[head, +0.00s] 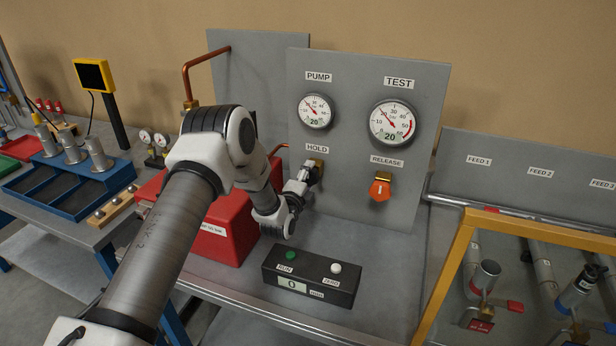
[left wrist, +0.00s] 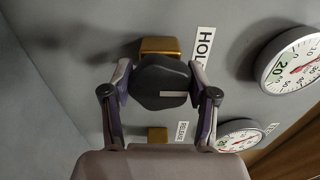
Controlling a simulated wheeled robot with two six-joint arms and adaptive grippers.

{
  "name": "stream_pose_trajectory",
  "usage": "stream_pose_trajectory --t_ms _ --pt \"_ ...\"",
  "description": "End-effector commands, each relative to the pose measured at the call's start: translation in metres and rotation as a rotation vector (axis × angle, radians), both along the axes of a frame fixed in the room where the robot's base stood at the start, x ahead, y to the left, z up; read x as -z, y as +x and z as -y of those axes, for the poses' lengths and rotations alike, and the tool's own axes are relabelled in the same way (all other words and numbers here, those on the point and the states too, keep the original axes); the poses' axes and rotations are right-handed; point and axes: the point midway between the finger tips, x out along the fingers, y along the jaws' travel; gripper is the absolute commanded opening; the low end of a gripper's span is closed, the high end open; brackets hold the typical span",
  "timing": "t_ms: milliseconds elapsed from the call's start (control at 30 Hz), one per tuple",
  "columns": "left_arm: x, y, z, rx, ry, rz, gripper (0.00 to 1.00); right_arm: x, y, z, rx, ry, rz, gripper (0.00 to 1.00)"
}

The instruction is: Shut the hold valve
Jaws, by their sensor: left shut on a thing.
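The HOLD valve shows as a brass body (head: 319,163) under the HOLD label on the grey panel. In the left wrist view its dark knob (left wrist: 158,86) sits in front of the brass body (left wrist: 160,46), and a pale line on the knob runs toward the label side. My left gripper (head: 308,176) is at this valve. Its two fingers (left wrist: 160,72) are shut on the knob, one on each side. In the head view the gripper hides most of the knob. My right gripper is not in view.
The orange RELEASE knob (head: 380,189) is right of the HOLD valve. The PUMP gauge (head: 315,111) and TEST gauge (head: 392,122) are above. A black button box (head: 311,277) stands in front, with a red box (head: 225,228) to its left. A yellow-framed guard (head: 442,275) is at right.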

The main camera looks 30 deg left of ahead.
Motion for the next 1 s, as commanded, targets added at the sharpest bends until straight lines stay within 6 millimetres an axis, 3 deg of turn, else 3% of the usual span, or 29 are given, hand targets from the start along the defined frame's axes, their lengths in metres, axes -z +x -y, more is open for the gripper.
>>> stream_pose_trajectory --t_ms 100,133,167,200,500,633,1000 --pt "0.002 0.000 0.001 0.002 0.001 -0.005 0.24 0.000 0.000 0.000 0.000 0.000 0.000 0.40" --pt "0.002 0.000 0.001 0.002 0.001 -0.005 0.69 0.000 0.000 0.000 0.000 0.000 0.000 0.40" --pt "0.002 -0.001 0.001 0.002 0.001 -0.005 0.80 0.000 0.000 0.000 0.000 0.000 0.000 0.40" --pt "0.002 0.000 0.001 0.002 0.001 -0.004 0.84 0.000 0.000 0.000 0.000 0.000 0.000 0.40" --pt "0.001 -0.001 0.000 0.001 0.000 -0.002 0.84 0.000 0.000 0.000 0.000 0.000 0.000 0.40" --pt "0.001 -0.012 0.003 0.000 -0.002 -0.004 0.84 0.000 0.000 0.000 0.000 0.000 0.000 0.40" --pt "0.002 -0.097 0.024 0.001 -0.003 -0.005 0.84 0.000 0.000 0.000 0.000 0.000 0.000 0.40"
